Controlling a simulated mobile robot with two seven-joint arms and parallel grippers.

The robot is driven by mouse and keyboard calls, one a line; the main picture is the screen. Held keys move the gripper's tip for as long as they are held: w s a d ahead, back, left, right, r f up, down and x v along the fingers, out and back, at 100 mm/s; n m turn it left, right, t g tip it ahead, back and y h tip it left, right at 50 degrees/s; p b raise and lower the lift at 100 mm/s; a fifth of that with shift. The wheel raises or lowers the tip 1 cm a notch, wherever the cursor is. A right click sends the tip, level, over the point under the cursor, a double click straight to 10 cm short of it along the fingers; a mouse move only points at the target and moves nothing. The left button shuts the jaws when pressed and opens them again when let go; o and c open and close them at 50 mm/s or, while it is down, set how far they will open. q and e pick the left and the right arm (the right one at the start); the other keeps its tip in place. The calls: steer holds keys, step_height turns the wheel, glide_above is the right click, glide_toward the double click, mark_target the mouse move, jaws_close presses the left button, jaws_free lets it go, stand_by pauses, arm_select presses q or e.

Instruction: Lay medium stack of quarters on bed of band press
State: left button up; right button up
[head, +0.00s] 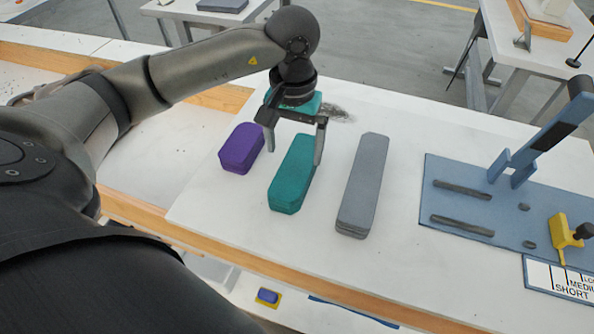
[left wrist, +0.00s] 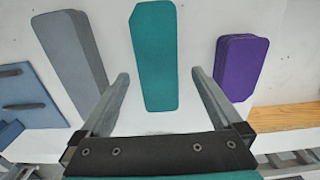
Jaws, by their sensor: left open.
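The medium stack of quarters is most likely the teal stack (head: 290,186), between the short purple stack (head: 241,149) and the long grey stack (head: 362,182) on the white table. My left gripper (head: 294,150) is open above the far end of the teal stack, its fingers apart and empty. In the left wrist view the teal stack (left wrist: 154,55) lies ahead, between the lines of the two fingers (left wrist: 161,88). The blue press bed (head: 510,222) lies at the right with two dark bars on it. My right gripper does not show.
The press has a raised blue lever (head: 545,140) and a yellow stop (head: 563,238) with a dark knob. A label plate (head: 562,281) reading "SHORT" and "MEDIU" sits at its front. Bare white tabletop lies between the grey stack and the bed.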

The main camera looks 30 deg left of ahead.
mark_target(297, 165)
arm_select(q)
steer(key=f, duration=0.6)
steer(key=shift+w+d+b, duration=0.15)
steer(key=shift+w+b, duration=0.1)
steer(key=shift+b, duration=0.1)
steer(key=shift+r, duration=0.1)
jaws_close()
stand_by(0.4)
steer(key=shift+r, duration=0.1)
